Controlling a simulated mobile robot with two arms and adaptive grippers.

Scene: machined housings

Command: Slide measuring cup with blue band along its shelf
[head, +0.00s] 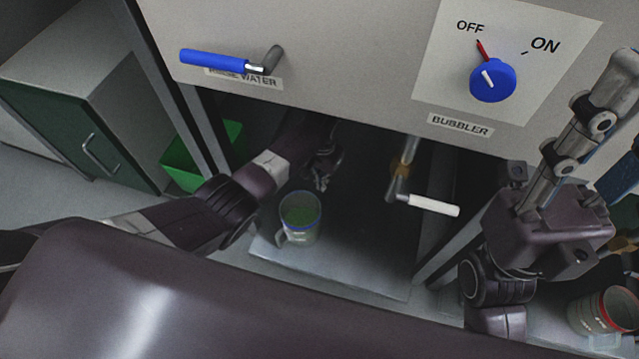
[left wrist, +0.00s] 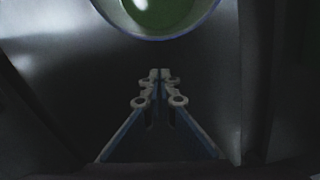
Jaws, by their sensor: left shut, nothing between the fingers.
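The measuring cup with blue band (head: 299,222) stands upright on the shelf (head: 345,262) under the grey panel. It is clear, with green contents and a handle at its lower left. Its blue-edged rim also shows at the top of the left wrist view (left wrist: 160,38). My left gripper (head: 322,180) is behind the cup, in shadow under the panel. In the left wrist view its fingers (left wrist: 160,76) are together and empty, apart from the cup. My right gripper (head: 618,85) is at the far right, pointing up; its opening is not clear from this side.
A tap with a white lever (head: 433,205) hangs right of the cup. A blue lever (head: 215,58) and a blue knob (head: 492,81) at OFF are on the panel. A red-banded cup (head: 600,310) is at lower right. A green bin (head: 186,165) is at left.

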